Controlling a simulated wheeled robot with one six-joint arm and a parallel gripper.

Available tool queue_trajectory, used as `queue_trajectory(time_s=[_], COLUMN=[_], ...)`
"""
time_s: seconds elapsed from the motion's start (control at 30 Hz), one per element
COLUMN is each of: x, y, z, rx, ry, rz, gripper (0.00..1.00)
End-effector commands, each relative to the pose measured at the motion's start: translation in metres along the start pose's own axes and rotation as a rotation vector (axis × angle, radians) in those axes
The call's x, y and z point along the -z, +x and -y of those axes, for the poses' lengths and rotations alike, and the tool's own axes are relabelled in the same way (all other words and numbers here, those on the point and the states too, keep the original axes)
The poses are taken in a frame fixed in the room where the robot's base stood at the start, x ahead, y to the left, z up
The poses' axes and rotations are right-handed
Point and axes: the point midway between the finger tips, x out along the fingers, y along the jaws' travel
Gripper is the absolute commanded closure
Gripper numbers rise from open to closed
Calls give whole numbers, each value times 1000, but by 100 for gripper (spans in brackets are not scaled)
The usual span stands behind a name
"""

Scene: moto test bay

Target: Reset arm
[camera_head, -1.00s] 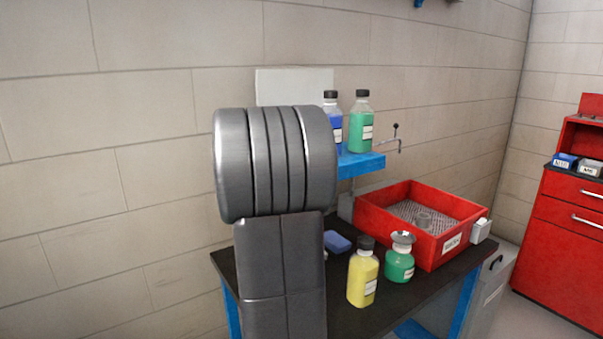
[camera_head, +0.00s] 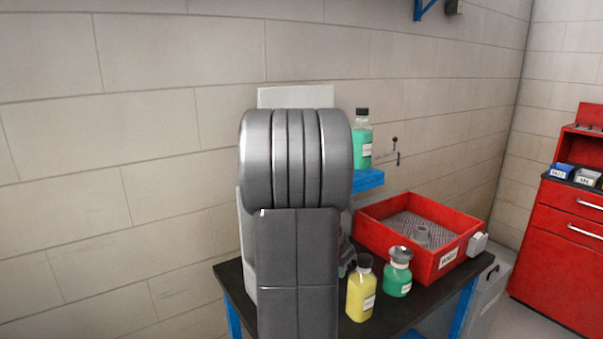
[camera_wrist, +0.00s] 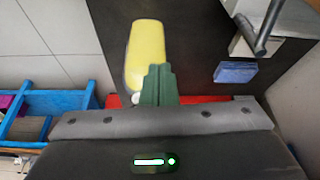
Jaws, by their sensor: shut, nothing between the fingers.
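My gripper (camera_wrist: 158,70) shows in the wrist view as dark green fingers, shut with nothing between them. The fingers overlap the lower end of a yellow bottle (camera_wrist: 147,42) in that view; I cannot tell whether they touch it. In the head view my arm fills the middle and hides most of the gripper. There the yellow bottle (camera_head: 361,292) stands upright on the dark bench (camera_head: 404,314), just right of my arm.
A green bottle (camera_head: 397,275) and a red bin (camera_head: 375,234) stand right of the yellow bottle. Another green bottle (camera_head: 362,145) stands on a blue shelf (camera_head: 368,180). A blue block (camera_wrist: 236,72) lies on the bench. A red cabinet (camera_head: 560,245) stands far right.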

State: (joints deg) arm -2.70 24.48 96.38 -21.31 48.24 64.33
Motion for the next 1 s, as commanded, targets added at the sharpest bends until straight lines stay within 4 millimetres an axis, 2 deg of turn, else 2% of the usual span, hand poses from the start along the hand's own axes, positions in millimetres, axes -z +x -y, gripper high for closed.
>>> queue_trajectory(time_s=[0.13, 0.43, 1.0], x=[11, 21, 24], y=[-1, 6, 10], z=[0, 4, 6], rx=[30, 73, 74], ry=[-84, -199, -203], rz=[2, 1, 4], gripper=[100, 100, 100])
